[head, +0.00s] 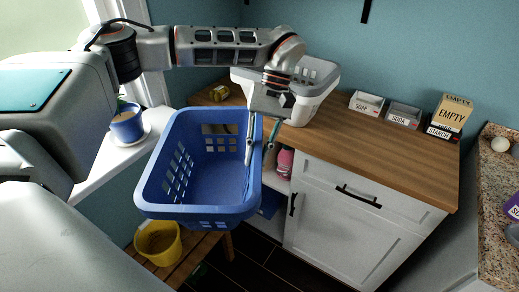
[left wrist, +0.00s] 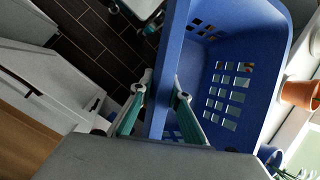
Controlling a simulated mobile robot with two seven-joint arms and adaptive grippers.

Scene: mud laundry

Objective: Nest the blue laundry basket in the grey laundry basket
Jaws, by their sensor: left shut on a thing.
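The blue laundry basket (head: 165,205) is upright in the head view, in front of the counter and above a wooden bench. My left gripper (head: 261,140) is shut on its right-hand rim. In the left wrist view, the fingers of my left gripper (left wrist: 160,90) stand on either side of the blue basket's wall (left wrist: 235,80). The grey laundry basket (head: 322,72), pale and slotted, stands on the wooden counter behind my left wrist, which hides part of it. My right gripper is not in view.
The wooden counter (head: 375,140) holds a soap box (head: 366,103), a soda box (head: 403,116) and a starch box (head: 440,128) at the right. A yellow bucket (head: 160,248) sits on the bench (head: 202,258). A blue pot (head: 127,125) stands on the windowsill.

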